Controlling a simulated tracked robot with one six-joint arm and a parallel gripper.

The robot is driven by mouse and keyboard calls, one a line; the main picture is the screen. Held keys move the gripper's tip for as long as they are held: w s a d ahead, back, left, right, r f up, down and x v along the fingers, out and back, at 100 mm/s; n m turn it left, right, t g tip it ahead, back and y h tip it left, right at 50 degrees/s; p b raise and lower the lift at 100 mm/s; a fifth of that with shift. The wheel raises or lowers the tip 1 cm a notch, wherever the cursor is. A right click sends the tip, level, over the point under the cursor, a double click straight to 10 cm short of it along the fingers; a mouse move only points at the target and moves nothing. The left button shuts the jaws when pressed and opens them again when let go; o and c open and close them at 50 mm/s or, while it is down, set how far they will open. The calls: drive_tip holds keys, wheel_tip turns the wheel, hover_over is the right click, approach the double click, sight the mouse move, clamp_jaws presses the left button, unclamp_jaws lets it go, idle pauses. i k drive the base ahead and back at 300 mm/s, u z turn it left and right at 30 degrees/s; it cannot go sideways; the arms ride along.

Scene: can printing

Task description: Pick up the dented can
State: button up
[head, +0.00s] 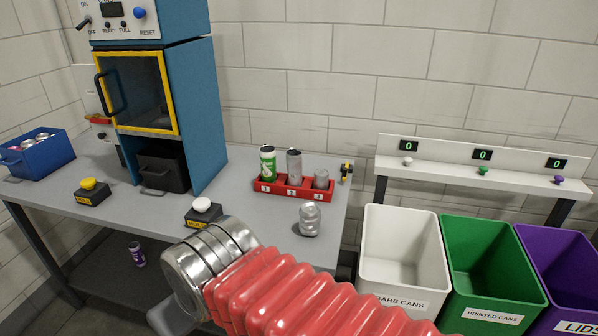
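A silver can (310,219) with a crumpled-looking side stands alone on the grey workbench (262,232), in front of the red rack. My arm, with red bellows and a metal joint, reaches in from the bottom, left of and nearer than the lone can.
A blue machine (196,115) with a yellow-framed door stands on the bench, with yellow and white buttons before it. A blue bin (62,150) of cans is far left. White (395,282), green (480,310) and purple bins stand right. A purple can (137,255) is below the bench.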

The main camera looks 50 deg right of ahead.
sight(294, 159)
drive_tip(key=u, duration=0.05)
drive_tip(key=i, duration=1)
drive_tip(key=z, duration=0.05)
